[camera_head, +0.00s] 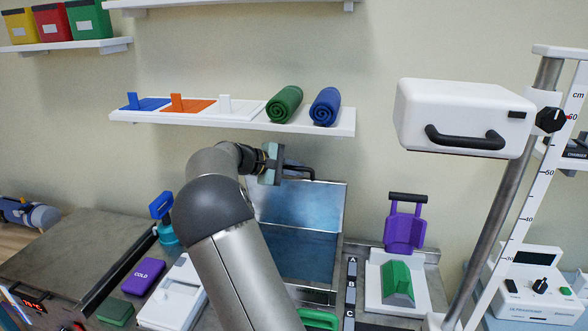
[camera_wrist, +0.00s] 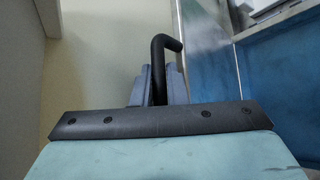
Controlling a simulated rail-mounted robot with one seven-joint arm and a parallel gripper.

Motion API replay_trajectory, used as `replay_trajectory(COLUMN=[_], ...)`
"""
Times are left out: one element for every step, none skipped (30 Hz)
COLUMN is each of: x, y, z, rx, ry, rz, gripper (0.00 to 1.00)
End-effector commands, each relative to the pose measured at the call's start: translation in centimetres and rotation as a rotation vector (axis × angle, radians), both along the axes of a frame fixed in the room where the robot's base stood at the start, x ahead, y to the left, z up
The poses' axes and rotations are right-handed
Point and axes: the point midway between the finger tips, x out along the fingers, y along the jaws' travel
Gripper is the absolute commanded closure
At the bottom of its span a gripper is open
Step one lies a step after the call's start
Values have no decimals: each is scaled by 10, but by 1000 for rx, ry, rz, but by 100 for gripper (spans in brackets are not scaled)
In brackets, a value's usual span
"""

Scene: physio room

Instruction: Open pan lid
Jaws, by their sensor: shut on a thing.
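The pan (camera_head: 334,295) is a metal tank at the back of the worktop, behind my arm. Its metal lid (camera_head: 325,207) stands raised, close to upright, at the pan's rear against the wall side. A black bar handle (camera_head: 302,169) sticks out at the lid's top edge. My gripper (camera_head: 284,166) is at this handle. In the wrist view, the blue-grey fingers of my gripper (camera_wrist: 158,88) close around the black handle (camera_wrist: 158,58), whose bent end shows above them. A blue surface is at right there. My arm hides the pan's left part.
A shelf (camera_head: 345,122) with rolled towels hangs just above my gripper. A white box with a black handle (camera_head: 458,118) is on a pole at right. A purple-backed holder with a green block (camera_head: 398,284) stands right of the pan. A white device (camera_head: 176,295) and purple pack (camera_head: 143,276) lie left.

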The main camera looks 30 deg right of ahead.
Motion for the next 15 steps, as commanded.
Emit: replay_trajectory(x=[2, 2, 2, 2, 3, 3, 3, 3, 2, 2, 2, 2, 2, 2, 2], y=[0, 0, 0, 0, 0, 0, 0, 0, 0, 0, 0, 0, 0, 0, 0], z=[1, 1, 1, 1, 1, 0, 0, 0, 0, 0, 0, 0, 0, 0, 0], rx=[3, 3, 4, 4, 5, 5, 5, 5, 5, 5, 5, 5, 5, 5, 5], ry=[3, 4, 5, 5, 6, 6, 6, 6, 6, 6, 6, 5, 6, 5, 5], rz=[5, 6, 6, 6, 6, 6, 6, 6, 6, 6, 6, 6, 6, 6, 6], gripper=[100, 100, 100, 100, 100, 100, 100, 100, 100, 100, 100, 100, 85, 76, 66])
